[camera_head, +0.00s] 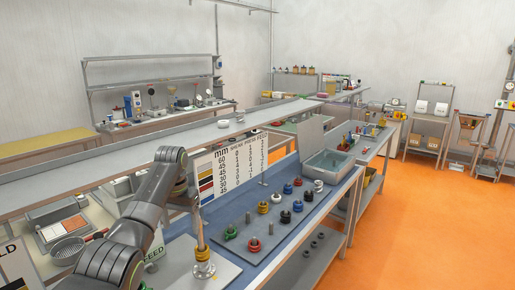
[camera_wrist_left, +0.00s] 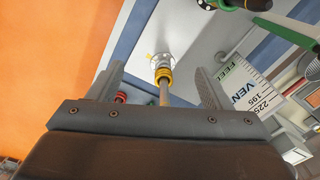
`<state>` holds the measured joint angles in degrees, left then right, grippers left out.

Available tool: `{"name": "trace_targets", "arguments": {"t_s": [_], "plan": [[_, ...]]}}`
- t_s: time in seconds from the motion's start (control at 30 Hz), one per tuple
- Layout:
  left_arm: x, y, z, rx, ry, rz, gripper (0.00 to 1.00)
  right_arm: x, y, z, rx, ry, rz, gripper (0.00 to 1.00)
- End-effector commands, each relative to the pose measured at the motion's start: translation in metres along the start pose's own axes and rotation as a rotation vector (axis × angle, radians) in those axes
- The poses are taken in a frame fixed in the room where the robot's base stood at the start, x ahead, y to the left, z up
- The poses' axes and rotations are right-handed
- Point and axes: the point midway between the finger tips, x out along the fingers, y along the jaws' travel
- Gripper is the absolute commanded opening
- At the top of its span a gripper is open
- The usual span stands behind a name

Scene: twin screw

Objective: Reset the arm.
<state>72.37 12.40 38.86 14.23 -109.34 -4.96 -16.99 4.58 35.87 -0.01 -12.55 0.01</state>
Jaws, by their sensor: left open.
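My left arm comes in from the lower left of the head view and bends at a dark grey elbow. Its gripper is mostly hidden behind the arm there. In the left wrist view my left gripper (camera_wrist_left: 158,82) is open, its two fingers well apart. A thin upright rod (camera_head: 200,232) with a yellow ring (camera_head: 204,254) around its lower part stands on a pale grey plate (camera_head: 228,272). In the left wrist view the yellow ring (camera_wrist_left: 163,76) and rod (camera_wrist_left: 163,97) appear between the fingers, the ring beyond them. My right gripper is not in view.
Green, red, yellow, blue, black and white ringed parts stand in rows on the blue bench (camera_head: 217,210). A printed chart (camera_head: 235,162) stands behind them. A grey bin (camera_head: 330,163) is at the bench's far end. Orange floor (camera_head: 420,220) to the right is clear.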

Motion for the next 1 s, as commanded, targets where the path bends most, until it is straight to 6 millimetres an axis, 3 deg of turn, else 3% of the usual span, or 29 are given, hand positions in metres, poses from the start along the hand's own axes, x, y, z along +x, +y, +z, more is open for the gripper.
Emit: {"name": "trace_targets", "arguments": {"t_s": [0.27, 0.47, 0.7, 1.0], "plan": [[0.054, -0.008, 0.017, -0.009, 0.017, -0.011, 0.72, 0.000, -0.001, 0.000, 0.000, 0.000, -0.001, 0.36], [0.112, -0.014, 0.046, -0.022, 0.042, -0.022, 0.72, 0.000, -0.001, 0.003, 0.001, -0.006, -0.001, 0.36], [0.192, -0.020, 0.114, -0.052, 0.092, -0.042, 0.72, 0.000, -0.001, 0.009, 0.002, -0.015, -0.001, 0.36], [0.254, -0.017, 0.226, -0.103, 0.155, -0.067, 0.72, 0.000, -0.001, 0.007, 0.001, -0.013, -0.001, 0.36]]}}
